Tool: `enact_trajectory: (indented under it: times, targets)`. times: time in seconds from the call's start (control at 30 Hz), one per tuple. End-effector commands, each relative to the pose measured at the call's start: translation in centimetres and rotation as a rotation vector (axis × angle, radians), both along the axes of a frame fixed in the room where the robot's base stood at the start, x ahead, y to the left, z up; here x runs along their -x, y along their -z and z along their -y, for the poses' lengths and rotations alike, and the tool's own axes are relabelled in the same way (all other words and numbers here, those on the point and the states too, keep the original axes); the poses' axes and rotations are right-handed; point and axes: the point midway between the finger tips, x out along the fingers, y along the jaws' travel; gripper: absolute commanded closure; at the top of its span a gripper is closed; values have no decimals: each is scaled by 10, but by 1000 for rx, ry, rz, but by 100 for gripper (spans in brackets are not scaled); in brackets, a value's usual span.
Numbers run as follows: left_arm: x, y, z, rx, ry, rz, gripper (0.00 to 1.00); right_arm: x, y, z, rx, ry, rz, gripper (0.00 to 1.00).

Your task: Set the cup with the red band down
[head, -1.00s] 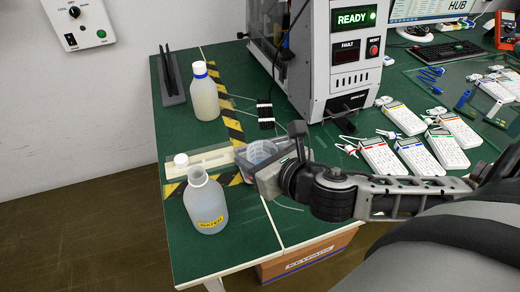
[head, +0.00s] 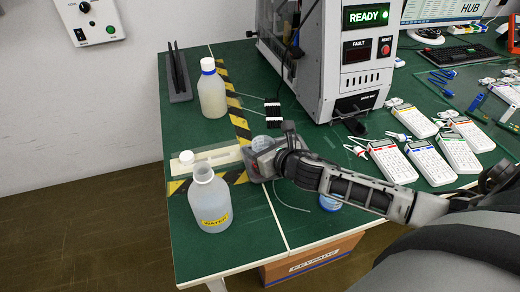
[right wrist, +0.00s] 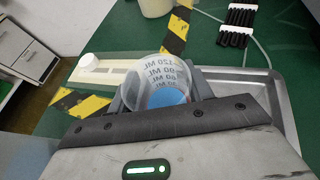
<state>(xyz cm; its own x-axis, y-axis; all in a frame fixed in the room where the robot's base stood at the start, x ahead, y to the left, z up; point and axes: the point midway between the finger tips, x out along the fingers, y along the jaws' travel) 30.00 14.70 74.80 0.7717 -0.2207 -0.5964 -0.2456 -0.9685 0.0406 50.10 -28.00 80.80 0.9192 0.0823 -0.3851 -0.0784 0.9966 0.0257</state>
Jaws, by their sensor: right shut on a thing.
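My right gripper (head: 262,158) is shut on a clear cup (head: 261,142) near the striped tape. In the right wrist view the cup (right wrist: 160,84) has dark printed measuring marks and light blue liquid inside. No red band shows on its visible part; its lower side is hidden by the gripper. Whether its base touches the table cannot be told. A second round blue item (head: 331,203), partly hidden behind my right arm, is on the table near the front edge. My left gripper is not in view.
An open bottle (head: 211,208) with a yellow label stands front left, near a white cap (head: 186,157). A capped bottle (head: 212,94) stands behind. A metal tray (right wrist: 286,118) lies beside the gripper. The READY machine (head: 345,70) and several keypads (head: 430,160) are to the right.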

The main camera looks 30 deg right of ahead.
Motion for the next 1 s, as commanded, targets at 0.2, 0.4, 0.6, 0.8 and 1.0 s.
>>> enact_trajectory:
  times: [0.2,0.4,0.6,0.8,1.0]
  targets:
    - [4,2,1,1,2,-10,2,0,4,0,0,-1,2,71]
    - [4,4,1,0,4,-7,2,0,8,0,2,-1,1,71]
    - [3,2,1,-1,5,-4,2,0,7,0,1,0,1,28]
    - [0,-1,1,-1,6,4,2,0,5,0,1,0,1,28]
    - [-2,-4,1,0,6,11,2,19,-3,2,4,-2,-2,28]
